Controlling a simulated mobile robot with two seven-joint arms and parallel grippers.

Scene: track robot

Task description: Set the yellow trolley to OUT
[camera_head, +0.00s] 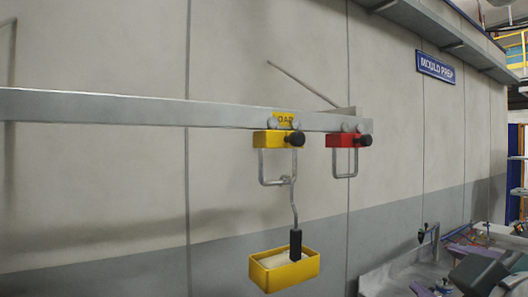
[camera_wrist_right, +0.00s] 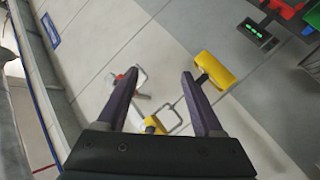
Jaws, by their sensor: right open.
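The yellow trolley (camera_head: 268,138) with a black knob hangs on the grey rail (camera_head: 120,107), left of the red trolley (camera_head: 345,140). A hook hangs from its wire loop, carrying a yellow tray (camera_head: 312,266) with pale contents. A yellow label above the trolley is partly covered and I cannot read it fully. My right gripper (camera_head: 432,265) is at the lower right, apart from both trolleys. In the wrist view my right gripper (camera_wrist_right: 158,76) is open and empty. Beyond its fingers show the yellow trolley (camera_wrist_right: 152,125), red trolley (camera_wrist_right: 130,76) and yellow tray (camera_wrist_right: 215,70). My left gripper is out of view.
The rail ends just right of the red trolley. A blue MOULD PREP sign (camera_head: 435,67) is on the wall. A black-topped metal post (camera_head: 428,232) stands near my right gripper. A display with green digits (camera_wrist_right: 257,34) and a red bin (camera_wrist_right: 285,8) show in the wrist view.

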